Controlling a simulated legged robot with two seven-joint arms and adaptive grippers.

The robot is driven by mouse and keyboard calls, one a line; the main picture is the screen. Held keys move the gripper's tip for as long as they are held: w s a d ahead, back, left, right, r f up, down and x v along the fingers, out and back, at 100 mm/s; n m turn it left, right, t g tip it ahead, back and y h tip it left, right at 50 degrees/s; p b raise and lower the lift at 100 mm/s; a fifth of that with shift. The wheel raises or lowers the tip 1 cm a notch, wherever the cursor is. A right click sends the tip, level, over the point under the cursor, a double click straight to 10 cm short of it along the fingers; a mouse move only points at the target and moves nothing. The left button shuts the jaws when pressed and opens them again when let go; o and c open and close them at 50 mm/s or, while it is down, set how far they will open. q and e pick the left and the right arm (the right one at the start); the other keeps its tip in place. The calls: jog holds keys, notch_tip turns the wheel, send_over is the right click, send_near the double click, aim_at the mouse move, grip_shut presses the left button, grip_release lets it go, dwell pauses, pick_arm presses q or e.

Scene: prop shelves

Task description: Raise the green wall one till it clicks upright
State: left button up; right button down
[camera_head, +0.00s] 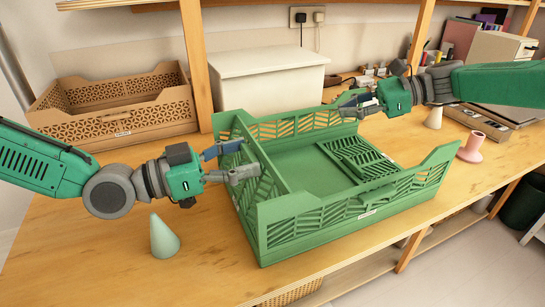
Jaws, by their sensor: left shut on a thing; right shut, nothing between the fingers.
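The green crate (325,215) stands on the wooden table, its near and far long walls upright. Its left end wall (268,180) stands up, close to upright; I cannot tell whether it is latched. Its right end wall (362,158) lies folded down inside on the crate floor. My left gripper (238,160) is shut on the left end wall, reaching it from the left side. My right gripper (352,104) is shut and empty at the far long wall's right end; I cannot tell whether it touches the crate.
A tan crate (115,118) and a white lidded box (268,80) stand behind. A pale green cone (163,238) stands below my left arm. A pink cup-like piece (472,147) and a cream cone (434,118) stand at the right. Wooden shelf posts (197,65) rise behind.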

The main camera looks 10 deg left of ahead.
aim_at(260, 159)
pick_arm(q)
jog(key=shift+a+f, duration=0.1)
jog(key=shift+f, duration=0.05)
pick_arm(e)
jog(key=s+a+f+n+g+h, duration=0.1)
jog(key=s+a+g, duration=0.1)
jog(key=s, duration=0.3)
jog(key=s+a+f+n+g, duration=0.1)
jog(key=s+a+f+g, duration=0.1)
jog(key=s+a, duration=0.2)
jog(key=s+a+f+n+g+h, duration=0.1)
jog(key=s+a+g, duration=0.1)
jog(key=s+a, duration=0.2)
jog(key=shift+s+f+h, duration=0.2)
jog(key=shift+s+h, duration=0.1)
jog(key=shift+s, duration=0.55)
jog(key=s+a, duration=0.1)
jog(key=s+a+r, duration=0.1)
jog(key=a, duration=0.1)
jog(key=shift+s+a+r, duration=0.1)
jog(key=shift+a+r, duration=0.05)
jog(key=shift+a, duration=0.1)
